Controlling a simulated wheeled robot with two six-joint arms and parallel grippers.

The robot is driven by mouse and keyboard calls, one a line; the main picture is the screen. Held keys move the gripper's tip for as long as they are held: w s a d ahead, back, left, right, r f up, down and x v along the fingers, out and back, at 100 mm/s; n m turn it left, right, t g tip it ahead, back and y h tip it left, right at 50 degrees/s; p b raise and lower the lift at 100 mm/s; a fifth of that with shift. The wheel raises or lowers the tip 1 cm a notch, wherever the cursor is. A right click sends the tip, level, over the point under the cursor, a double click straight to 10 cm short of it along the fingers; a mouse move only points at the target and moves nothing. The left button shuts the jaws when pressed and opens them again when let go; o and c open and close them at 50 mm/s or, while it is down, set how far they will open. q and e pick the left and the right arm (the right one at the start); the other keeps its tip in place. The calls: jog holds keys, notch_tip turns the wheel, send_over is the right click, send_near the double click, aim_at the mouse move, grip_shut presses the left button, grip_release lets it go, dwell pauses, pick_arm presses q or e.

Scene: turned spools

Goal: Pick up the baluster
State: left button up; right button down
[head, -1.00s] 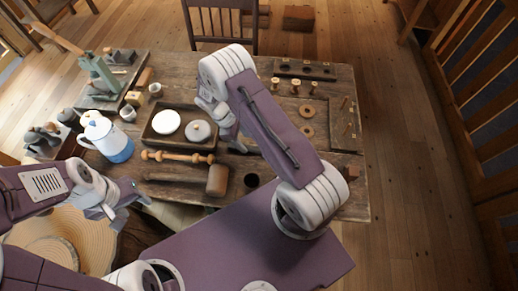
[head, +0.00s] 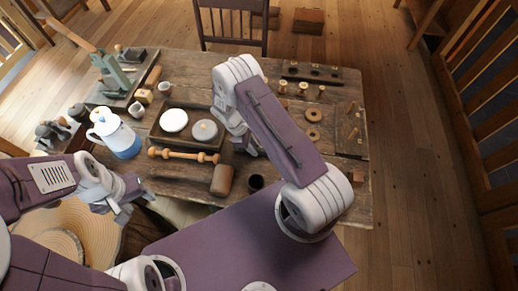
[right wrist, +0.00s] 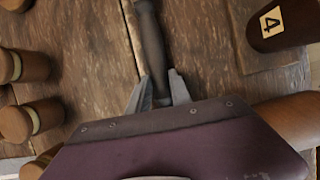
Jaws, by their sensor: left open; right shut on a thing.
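The baluster (head: 183,155) is a light turned wooden piece lying across the table in the head view, in front of the dark tray. No gripper touches it. My left gripper (head: 137,194) is open and empty, nearer the camera and to the left of the baluster, by the table's front edge. My right gripper (right wrist: 158,88) is shut on a dark slender tool (right wrist: 149,40), seen in the right wrist view. In the head view my right arm largely hides that gripper, which is to the right of the baluster. I cannot identify the tool.
A mallet (head: 222,180) lies just in front of the baluster. The tray (head: 163,137) behind holds two round pieces. A white and blue pot (head: 118,137) stands left, and a dark cup (head: 256,182) right. Banded wooden pieces (right wrist: 18,124) crowd the wrist view's left side.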

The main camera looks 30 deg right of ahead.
jog(key=r, duration=0.4)
jog(key=shift+s+d+r, duration=0.3)
jog(key=shift+s+d, duration=0.05)
jog(key=shift+d, duration=0.05)
jog(key=s+d+r+b, duration=0.1)
jog(key=s+d+r, duration=0.5)
jog(key=s+d, duration=0.1)
jog(key=shift+s+d+r, duration=0.15)
jog(key=shift+s+d, duration=0.1)
jog(key=shift+s, duration=0.05)
notch_tip(320, 180, up, 5)
jog(key=m+g+y, duration=0.1)
jog(key=m+y, duration=0.2)
jog(key=m, duration=0.5)
send_over(256, 148)
jog(key=a, duration=0.2)
jog(key=s+a+m, duration=0.1)
jog(key=s+a+r+m, duration=0.1)
jog(key=shift+s+r+g+y, duration=0.2)
jog(key=shift+s+g+y, duration=0.1)
